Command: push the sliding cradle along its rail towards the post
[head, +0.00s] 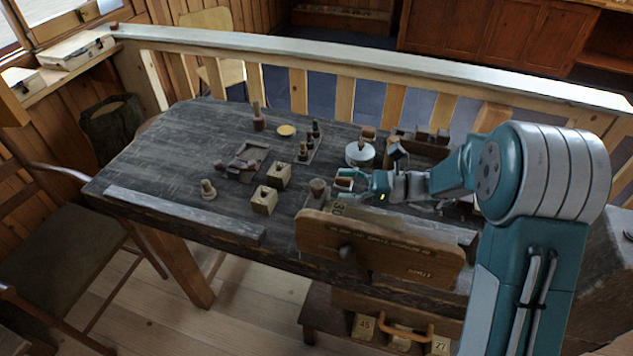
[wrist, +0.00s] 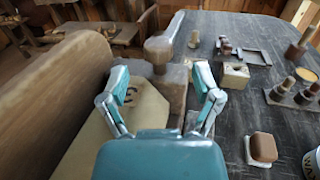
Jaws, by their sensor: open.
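My gripper (head: 347,184) is open and empty above the near part of the dark table. In the wrist view its two teal-and-grey fingers (wrist: 162,77) are spread wide. A brown wooden post (wrist: 160,50) with a rounded top stands just beyond the fingertips, between them in the picture; it also shows left of my gripper in the head view (head: 318,187). A brown wooden block (wrist: 177,90) lies around the post's foot, partly hidden by my gripper. A pale numbered plate (wrist: 132,108) lies beside it. I cannot tell which part is the cradle or its rail.
A tall brown board (head: 380,247) stands along the table's near edge, close to my gripper. A round white tin (head: 359,154) stands beyond my gripper. Two tan blocks (head: 280,174) (head: 264,200) and several dark spools (head: 303,152) stand left.

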